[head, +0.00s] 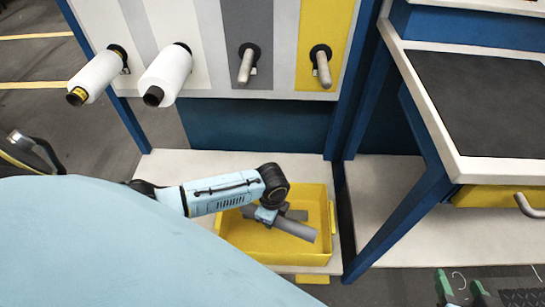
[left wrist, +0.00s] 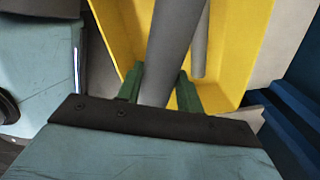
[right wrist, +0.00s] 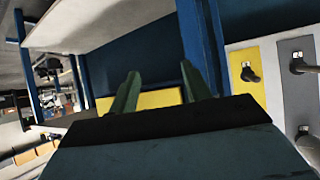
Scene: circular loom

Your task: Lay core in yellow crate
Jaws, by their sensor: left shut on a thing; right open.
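The yellow crate (head: 228,238) stands on the low white shelf under the panel. My left gripper (head: 267,214) is over the crate and shut on a grey core (head: 292,228). In the left wrist view, the core (left wrist: 172,45) sits between the green fingers (left wrist: 160,88), with the yellow crate (left wrist: 240,50) behind it. A second grey core (left wrist: 201,45) lies in the crate beside the held one. I cannot tell whether the held core touches the crate floor. My right gripper (head: 463,288) is open and empty at the lower right; its fingers also show in the right wrist view (right wrist: 160,88).
Two white bobbins (head: 97,74) (head: 167,75) hang on the panel at left. Two bare grey holders (head: 246,65) (head: 322,68) project beside them. A blue post (head: 400,215) and a dark-topped table (head: 485,100) stand right of the crate.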

